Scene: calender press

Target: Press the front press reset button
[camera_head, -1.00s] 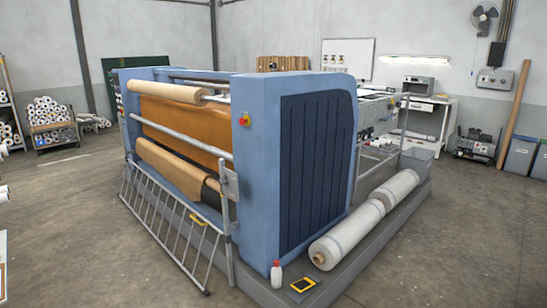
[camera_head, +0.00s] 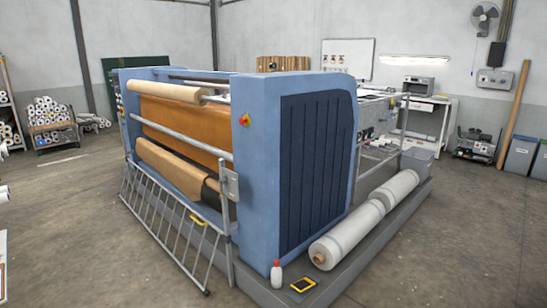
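The blue calender press (camera_head: 255,160) stands in the middle of the view, with orange-brown material (camera_head: 185,127) across its front. A red button on a yellow plate (camera_head: 244,120) sits on the front face of its right end housing. Small controls (camera_head: 118,97) show on the left end housing, too small to make out. A grey box (camera_head: 231,186) is fixed by the gate post. I cannot tell which of these controls is the front press reset button. My gripper is not in view.
A slatted metal gate (camera_head: 165,225) with a yellow handle (camera_head: 198,220) runs along the press front. The floor in front is clear.

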